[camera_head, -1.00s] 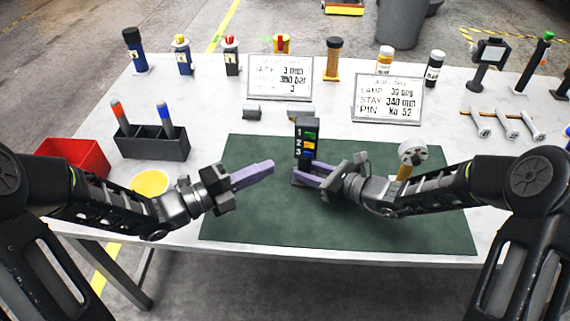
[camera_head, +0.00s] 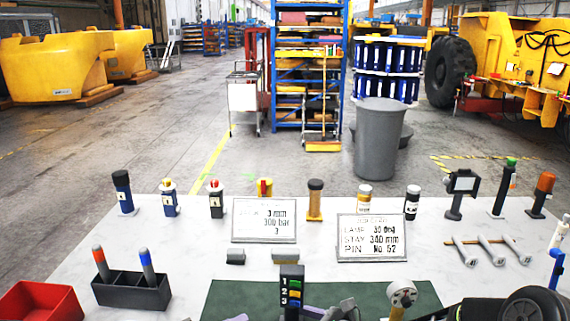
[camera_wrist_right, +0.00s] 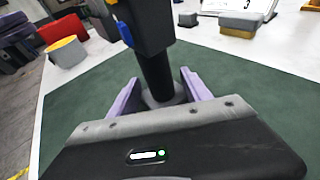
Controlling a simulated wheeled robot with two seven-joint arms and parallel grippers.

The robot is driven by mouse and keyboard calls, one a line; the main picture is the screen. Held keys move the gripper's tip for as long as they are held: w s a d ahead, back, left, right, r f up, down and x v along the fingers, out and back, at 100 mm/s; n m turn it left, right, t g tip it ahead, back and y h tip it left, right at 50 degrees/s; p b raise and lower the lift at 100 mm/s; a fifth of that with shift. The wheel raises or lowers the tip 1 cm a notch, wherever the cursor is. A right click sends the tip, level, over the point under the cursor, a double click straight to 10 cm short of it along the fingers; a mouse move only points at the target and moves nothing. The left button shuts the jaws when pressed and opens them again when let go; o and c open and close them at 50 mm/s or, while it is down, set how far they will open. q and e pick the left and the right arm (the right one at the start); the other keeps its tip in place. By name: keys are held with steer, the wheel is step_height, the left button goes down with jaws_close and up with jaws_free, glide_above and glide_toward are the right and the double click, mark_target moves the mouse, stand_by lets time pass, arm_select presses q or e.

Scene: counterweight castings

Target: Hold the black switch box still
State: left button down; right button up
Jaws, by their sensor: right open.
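The black switch box (camera_head: 291,285) stands upright on the green mat (camera_head: 240,295) at the bottom middle of the head view. Its face shows 1, 2, 3 beside coloured switches. In the right wrist view the box (camera_wrist_right: 152,22) is cut off at the top, above a black post on a round grey base. My right gripper (camera_wrist_right: 160,80) is open, its purple fingers on either side of the post, with gaps visible.
Two white sign cards (camera_head: 264,219) (camera_head: 371,237) stand behind the box, with small grey blocks (camera_head: 235,257) before them. A black holder (camera_head: 131,291) with two markers and a red bin (camera_head: 42,302) are at left. A round-headed gauge (camera_head: 402,294) stands right of the box.

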steer(key=v, duration=1.2)
steer(key=shift+r, duration=0.1)
